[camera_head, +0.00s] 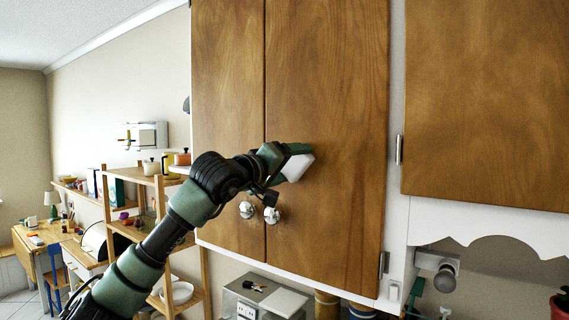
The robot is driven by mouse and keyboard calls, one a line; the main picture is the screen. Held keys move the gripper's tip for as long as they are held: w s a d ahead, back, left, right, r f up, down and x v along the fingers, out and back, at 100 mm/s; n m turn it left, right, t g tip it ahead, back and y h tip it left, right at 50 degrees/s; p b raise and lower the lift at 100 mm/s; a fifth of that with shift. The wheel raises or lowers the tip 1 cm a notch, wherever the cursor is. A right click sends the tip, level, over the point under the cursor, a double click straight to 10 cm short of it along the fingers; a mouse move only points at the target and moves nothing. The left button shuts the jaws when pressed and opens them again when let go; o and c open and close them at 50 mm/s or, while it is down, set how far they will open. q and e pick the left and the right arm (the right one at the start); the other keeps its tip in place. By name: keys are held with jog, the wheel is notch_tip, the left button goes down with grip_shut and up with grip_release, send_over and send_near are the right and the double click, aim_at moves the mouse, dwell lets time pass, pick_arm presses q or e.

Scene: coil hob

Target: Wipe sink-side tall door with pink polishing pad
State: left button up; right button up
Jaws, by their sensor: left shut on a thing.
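The pale pink polishing pad (298,167) is in my left gripper (287,152), which is shut on it. The pad is in front of the right-hand door (335,80) of a tall wooden pair, above the two round knobs. It looks very close to the door face, but I cannot tell whether it touches. The left-hand door (228,70) of the pair is shut beside it. My arm covers the lower part of that left door. My right gripper is not in view.
Two shiny knobs (259,211) stick out just below my gripper. Another wooden door (490,100) is at the right. A metal appliance (258,298) stands below the doors. A wooden shelf unit (151,182) with pots is at the left.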

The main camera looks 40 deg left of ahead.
aim_at(332, 165)
pick_arm(q)
jog(key=shift+w+d, duration=0.15)
jog(key=shift+d, duration=1.35)
jog(key=shift+w+d, duration=0.2)
jog(key=shift+d, duration=1.25)
jog(key=shift+w+d, duration=0.15)
jog(key=shift+d, duration=1.35)
jog(key=shift+a, duration=0.1)
jog(key=shift+s+f+b, duration=0.1)
jog(key=shift+s+b, duration=0.35)
jog(key=shift+s, duration=0.45)
jog(key=shift+s+d+b, duration=0.15)
jog(key=shift+s+b, duration=0.15)
jog(key=shift+s, duration=0.75)
jog(key=shift+s+d+b, duration=0.15)
jog(key=shift+s+b, duration=0.1)
jog(key=shift+s, duration=0.8)
jog(key=s, duration=0.3)
jog(key=shift+d+b, duration=0.15)
jog(key=shift+b, duration=0.25)
